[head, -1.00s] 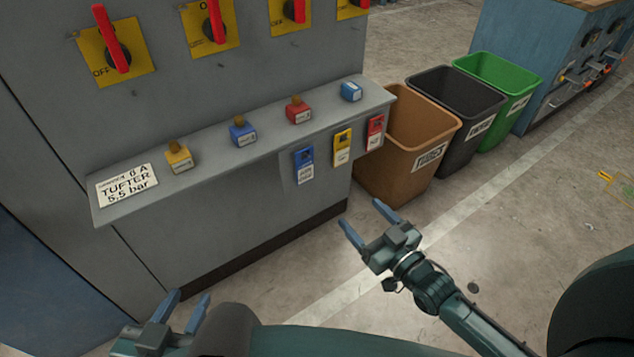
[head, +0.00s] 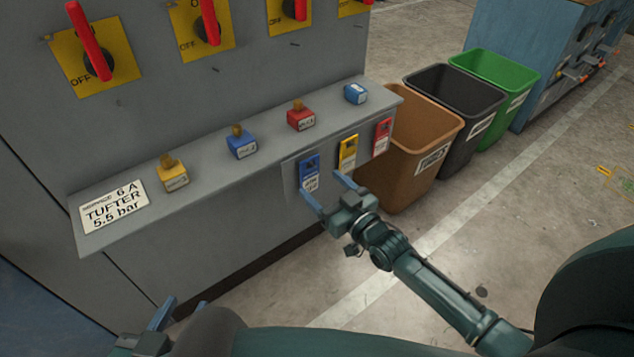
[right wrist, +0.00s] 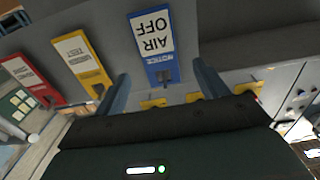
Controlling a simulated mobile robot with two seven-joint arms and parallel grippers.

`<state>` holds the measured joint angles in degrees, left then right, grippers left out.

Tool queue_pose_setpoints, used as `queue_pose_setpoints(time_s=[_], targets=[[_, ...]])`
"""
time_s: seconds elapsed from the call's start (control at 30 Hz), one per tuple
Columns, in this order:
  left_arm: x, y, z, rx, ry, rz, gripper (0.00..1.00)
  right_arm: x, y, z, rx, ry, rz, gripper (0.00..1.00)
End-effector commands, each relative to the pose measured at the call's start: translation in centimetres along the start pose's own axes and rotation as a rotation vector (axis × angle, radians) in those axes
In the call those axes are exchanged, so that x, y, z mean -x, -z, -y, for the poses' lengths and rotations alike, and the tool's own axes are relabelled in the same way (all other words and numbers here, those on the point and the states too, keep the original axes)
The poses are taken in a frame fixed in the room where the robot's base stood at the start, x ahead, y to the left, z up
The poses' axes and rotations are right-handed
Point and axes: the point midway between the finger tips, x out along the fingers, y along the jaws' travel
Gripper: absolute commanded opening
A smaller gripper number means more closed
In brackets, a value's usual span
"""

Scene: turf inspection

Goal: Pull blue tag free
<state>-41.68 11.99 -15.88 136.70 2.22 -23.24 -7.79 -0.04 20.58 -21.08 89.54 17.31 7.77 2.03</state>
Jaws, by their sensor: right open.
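The blue tag (head: 309,172) hangs on the cabinet's front panel below the shelf, left of a yellow tag (head: 348,152) and a red tag (head: 382,135). In the right wrist view the blue tag (right wrist: 152,45) appears upside down, with "AIR OFF" on its white label. My right gripper (head: 328,187) is open, its fingers just below the tag in the head view. In the wrist view the tag shows between the two fingers, ahead of them; contact cannot be made out. My left gripper (head: 180,312) is low at the left, partly hidden by my own arm.
A grey shelf (head: 215,160) juts out above the tags and carries yellow, blue and red padlock-like blocks and a small blue box. Brown (head: 415,150), black and green bins stand to the right. Open floor lies in front of the cabinet.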

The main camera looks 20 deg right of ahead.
Motion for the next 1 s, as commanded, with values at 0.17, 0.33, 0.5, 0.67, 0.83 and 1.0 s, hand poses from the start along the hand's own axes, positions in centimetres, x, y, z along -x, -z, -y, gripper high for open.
queue_pose_setpoints(time_s=[0.17,0.33,0.5,0.67,0.83,1.0], targets=[[-0.4,-0.2,0.1,-0.015,0.004,-0.025,0.35,-2.5,-0.1,0.0,0.001,0.0,-0.001,0.73],[-0.5,0.1,0.1,-0.02,0.01,-0.051,0.35,-3.4,0.0,0.0,0.001,0.0,0.0,0.73],[-0.5,0.2,0.1,-0.024,0.008,-0.054,0.35,-3.5,0.0,0.0,0.001,0.0,0.001,0.73],[-0.5,0.0,0.1,-0.028,0.005,-0.051,0.35,-3.5,0.0,0.0,0.001,0.0,0.001,0.69],[-0.5,0.0,0.0,-0.028,0.004,-0.049,0.35,-3.5,0.0,0.0,0.001,0.0,0.001,0.56],[-0.5,-0.1,0.0,-0.027,0.004,-0.048,0.35,-3.5,0.0,0.0,0.001,0.0,0.001,0.42]])
